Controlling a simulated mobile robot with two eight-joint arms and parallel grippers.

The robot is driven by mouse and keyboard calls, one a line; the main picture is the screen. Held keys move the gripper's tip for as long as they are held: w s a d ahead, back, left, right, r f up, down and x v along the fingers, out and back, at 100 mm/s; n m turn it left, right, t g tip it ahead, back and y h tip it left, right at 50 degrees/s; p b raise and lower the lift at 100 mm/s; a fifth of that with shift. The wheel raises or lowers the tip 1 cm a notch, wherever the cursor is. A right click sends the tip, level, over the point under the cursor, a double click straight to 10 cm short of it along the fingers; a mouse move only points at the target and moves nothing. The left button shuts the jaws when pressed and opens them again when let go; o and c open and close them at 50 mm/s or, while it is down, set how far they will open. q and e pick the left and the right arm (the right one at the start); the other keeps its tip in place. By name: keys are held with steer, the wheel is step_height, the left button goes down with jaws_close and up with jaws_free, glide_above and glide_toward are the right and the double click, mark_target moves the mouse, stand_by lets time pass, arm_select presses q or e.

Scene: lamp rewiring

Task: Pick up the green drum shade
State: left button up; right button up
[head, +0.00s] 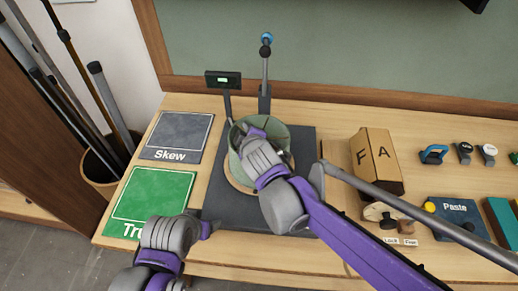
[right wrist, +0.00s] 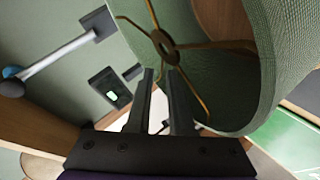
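The green drum shade (head: 279,137) stands on a round wooden base on the dark mat (head: 303,165), in the middle of the bench. My right gripper (head: 246,132) is over the shade's opening, and its own wrist hides part of the shade. In the right wrist view the shade (right wrist: 275,60) fills the right side, with a brass wire frame (right wrist: 165,44) inside. The right fingers (right wrist: 160,82) are apart, their tips close to the rim; I cannot tell whether they touch it. My left gripper (head: 208,227) is low at the mat's front left corner, and its fingers are unclear.
A green "Tr…" mat (head: 150,195) and a grey "Skew" mat (head: 178,134) lie left. A small display (head: 222,80) and a blue-tipped post (head: 265,70) stand behind the shade. A cardboard box (head: 376,160), a "Paste" block (head: 455,212) and small tools stand right.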

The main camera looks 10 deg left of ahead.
steer(key=shift+w+f, duration=0.15)
steer(key=shift+w, duration=0.1)
steer(key=shift+c, duration=0.3)
jaws_close()
stand_by(1.0)
